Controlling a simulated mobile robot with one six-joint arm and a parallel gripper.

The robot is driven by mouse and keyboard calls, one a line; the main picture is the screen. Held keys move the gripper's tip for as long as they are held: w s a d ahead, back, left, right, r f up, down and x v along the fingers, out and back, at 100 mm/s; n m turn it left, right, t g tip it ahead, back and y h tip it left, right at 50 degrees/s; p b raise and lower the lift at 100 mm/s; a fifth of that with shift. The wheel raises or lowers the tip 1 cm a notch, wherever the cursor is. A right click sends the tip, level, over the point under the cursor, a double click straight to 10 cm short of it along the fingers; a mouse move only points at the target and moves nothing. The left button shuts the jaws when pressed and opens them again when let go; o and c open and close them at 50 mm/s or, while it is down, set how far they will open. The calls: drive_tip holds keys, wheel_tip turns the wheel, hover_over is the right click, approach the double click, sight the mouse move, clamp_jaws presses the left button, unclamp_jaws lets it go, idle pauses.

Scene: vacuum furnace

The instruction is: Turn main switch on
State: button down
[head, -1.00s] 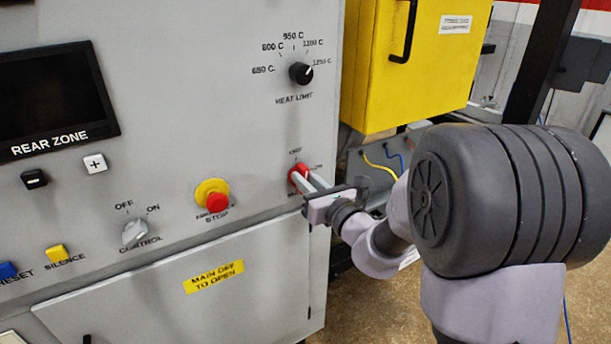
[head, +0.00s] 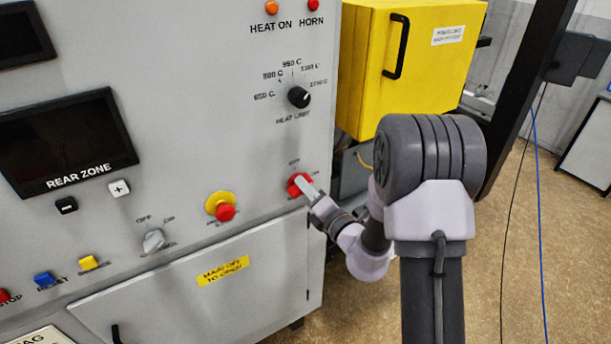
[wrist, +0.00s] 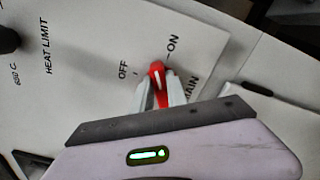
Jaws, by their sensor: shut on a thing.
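The main switch is a red rotary knob (head: 296,184) low on the right side of the grey panel. In the wrist view the red knob (wrist: 157,76) sits beside the printed words OFF and ON. Its white mark points between the OFF tick and the ON tick, seemingly nearer ON. My gripper (head: 306,189) is at the panel. In the wrist view the two pale fingers of my gripper (wrist: 158,94) are shut on the knob, one on each side. The word MAIN is partly hidden by a finger.
The heat limit knob (head: 299,97) is above the switch. A red and yellow stop button (head: 224,212) and a control knob (head: 154,241) are to the left. A yellow box (head: 420,50) juts out at the upper right. A cabinet door (head: 190,300) lies below.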

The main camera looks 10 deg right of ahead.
drive_tip(key=m+p, duration=0.4)
drive_tip(key=shift+r, duration=0.1)
drive_tip(key=shift+m+p, duration=0.9)
drive_tip(key=shift+p, duration=0.05)
drive_tip(key=shift+f+m, duration=0.25)
drive_tip(key=shift+m, duration=0.05)
drive_tip(key=c, duration=1.3)
unclamp_jaws()
drive_tip(key=shift+w, duration=0.1)
drive_tip(key=v, duration=1.7)
drive_tip(key=shift+s, duration=0.2)
